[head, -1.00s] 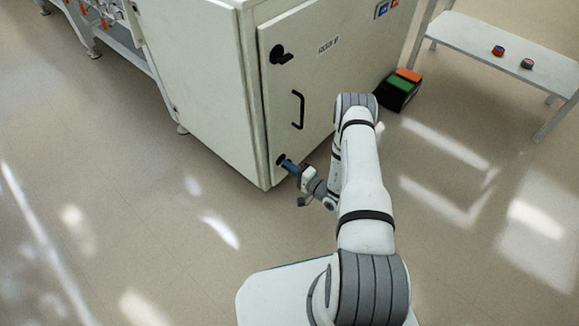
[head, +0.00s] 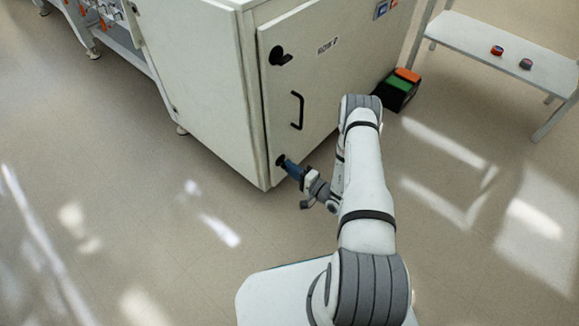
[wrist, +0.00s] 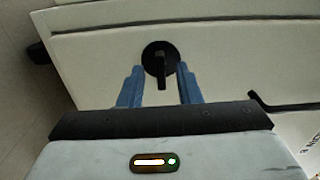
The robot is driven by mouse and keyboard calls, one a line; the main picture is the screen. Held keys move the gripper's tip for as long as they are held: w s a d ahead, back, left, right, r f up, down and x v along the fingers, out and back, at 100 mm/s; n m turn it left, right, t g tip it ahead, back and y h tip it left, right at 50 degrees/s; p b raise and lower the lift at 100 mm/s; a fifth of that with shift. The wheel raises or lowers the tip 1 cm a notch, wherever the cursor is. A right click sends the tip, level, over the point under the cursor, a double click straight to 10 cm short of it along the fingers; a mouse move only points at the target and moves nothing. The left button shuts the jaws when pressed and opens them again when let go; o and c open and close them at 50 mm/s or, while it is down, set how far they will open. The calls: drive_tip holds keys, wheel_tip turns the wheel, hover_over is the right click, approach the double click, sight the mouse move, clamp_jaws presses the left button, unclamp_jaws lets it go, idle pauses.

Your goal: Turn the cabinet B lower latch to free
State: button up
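The cabinet door (head: 325,75) is shut and has a label that seems to end in B. Its lower latch (wrist: 159,62) is a black round base with a black lever, which points toward my gripper in the wrist view. My gripper (wrist: 160,88) is open, with one blue finger on each side of the lever and visible gaps between. In the head view my gripper (head: 290,167) is at the door's lower left corner.
An upper black latch (head: 280,56) and a black bar handle (head: 297,110) are on the same door. A dark box with green and orange parts (head: 397,90) stands on the floor to the right. A white bench (head: 515,55) is at the upper right.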

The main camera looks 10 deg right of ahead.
drive_tip(key=p+v, duration=0.1)
drive_tip(key=v, duration=0.5)
drive_tip(key=shift+s, duration=0.15)
drive_tip(key=shift+d, duration=0.15)
